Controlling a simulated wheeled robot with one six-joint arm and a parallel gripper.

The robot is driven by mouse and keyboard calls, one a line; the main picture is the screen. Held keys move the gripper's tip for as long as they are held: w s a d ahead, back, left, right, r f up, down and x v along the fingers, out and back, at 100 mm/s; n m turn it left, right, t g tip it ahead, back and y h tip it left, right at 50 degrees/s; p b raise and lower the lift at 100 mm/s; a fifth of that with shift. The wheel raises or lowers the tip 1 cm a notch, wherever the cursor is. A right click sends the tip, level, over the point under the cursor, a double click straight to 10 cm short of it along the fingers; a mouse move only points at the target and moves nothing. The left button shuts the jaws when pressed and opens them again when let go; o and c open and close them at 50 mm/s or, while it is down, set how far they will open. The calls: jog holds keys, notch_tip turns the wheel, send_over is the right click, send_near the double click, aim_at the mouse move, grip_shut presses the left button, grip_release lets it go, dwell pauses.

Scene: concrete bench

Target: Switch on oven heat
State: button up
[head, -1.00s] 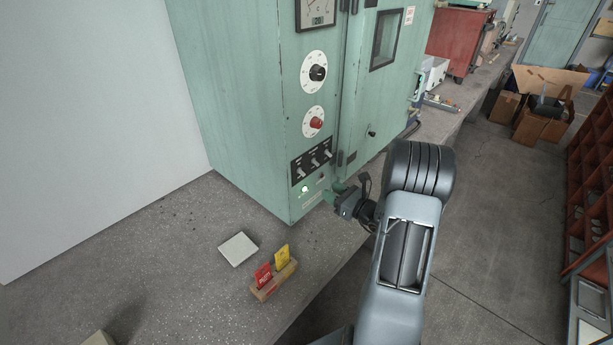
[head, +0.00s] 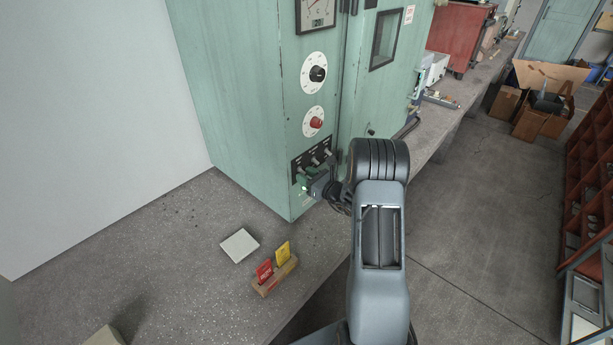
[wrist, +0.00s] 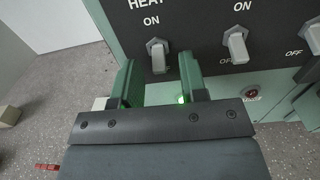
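The oven is a tall pale green cabinet (head: 235,110) on the bench, with a black switch panel (head: 298,170) low on its front. In the wrist view the heat switch (wrist: 158,56) is a grey toggle under "HEAT" and "ON"; its lever appears to point down. My gripper (wrist: 157,66) is open, its two green fingers pointing at the panel on either side of this toggle. I cannot tell whether they touch it. In the head view my gripper (head: 311,185) is at the panel's lower edge and partly hides it.
Other toggles (wrist: 236,45) sit to the right of the heat switch. A green lamp (wrist: 182,99) glows below the panel. Above are a red knob (head: 317,123) and a black knob (head: 318,74). A white square (head: 240,245) and a wooden tag holder (head: 275,277) are on the bench.

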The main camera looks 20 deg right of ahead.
grip_shut()
